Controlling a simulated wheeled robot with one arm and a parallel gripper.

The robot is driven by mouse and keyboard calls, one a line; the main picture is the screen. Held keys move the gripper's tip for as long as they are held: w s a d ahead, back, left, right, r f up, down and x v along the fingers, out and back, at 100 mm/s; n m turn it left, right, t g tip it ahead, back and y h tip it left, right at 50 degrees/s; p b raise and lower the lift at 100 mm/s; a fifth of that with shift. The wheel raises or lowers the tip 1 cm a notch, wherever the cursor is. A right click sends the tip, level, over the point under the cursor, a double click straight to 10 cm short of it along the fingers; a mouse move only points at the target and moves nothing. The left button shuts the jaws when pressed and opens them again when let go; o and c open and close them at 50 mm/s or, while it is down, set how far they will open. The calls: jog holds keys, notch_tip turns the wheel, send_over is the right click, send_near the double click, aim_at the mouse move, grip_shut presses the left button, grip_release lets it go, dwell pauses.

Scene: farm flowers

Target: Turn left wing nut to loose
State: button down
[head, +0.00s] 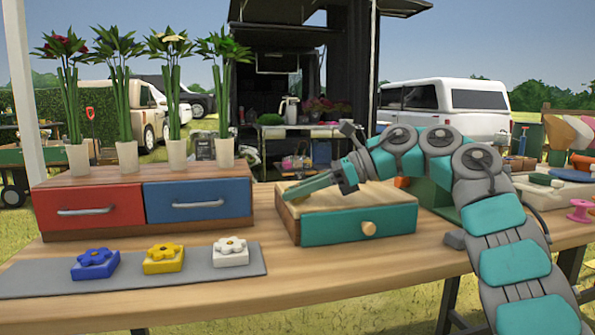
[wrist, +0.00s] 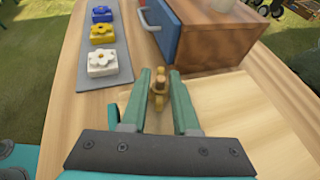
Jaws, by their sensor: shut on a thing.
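The left wing nut (wrist: 159,89) is a small brass-coloured piece standing on the pale wooden top of a box, seen between my fingertips in the wrist view. My gripper (wrist: 160,76) has one teal finger on either side of it and is shut on it. In the head view my gripper (head: 292,191) reaches from the right, low over the left end of the wooden box with a teal front (head: 343,225) and round knob. The wing nut is too small and covered to make out there. A right wing nut cannot be made out.
Left of the box stands a wooden cabinet with a red drawer (head: 88,208) and a blue drawer (head: 198,200), with vases of flowers on top. Blue, yellow and white flower blocks lie on a grey mat (head: 40,281). The table front (head: 330,285) is clear.

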jog(key=shift+a+r+n+g+p, duration=0.15)
jog(key=shift+n+g+p, duration=0.6)
jog(key=shift+p, duration=0.65)
jog(key=shift+d+r+n+g+p, duration=0.1)
jog(key=shift+n+g+p, duration=0.65)
jog(key=shift+p, duration=0.6)
jog(key=shift+f+n+g+p, duration=0.2)
jog(key=shift+n+g+p, duration=0.2)
jog(key=shift+g+p, duration=0.35)
jog(key=c, duration=0.9)
grip_release()
jog(key=shift+h, duration=0.3)
jog(key=shift+c, duration=0.2)
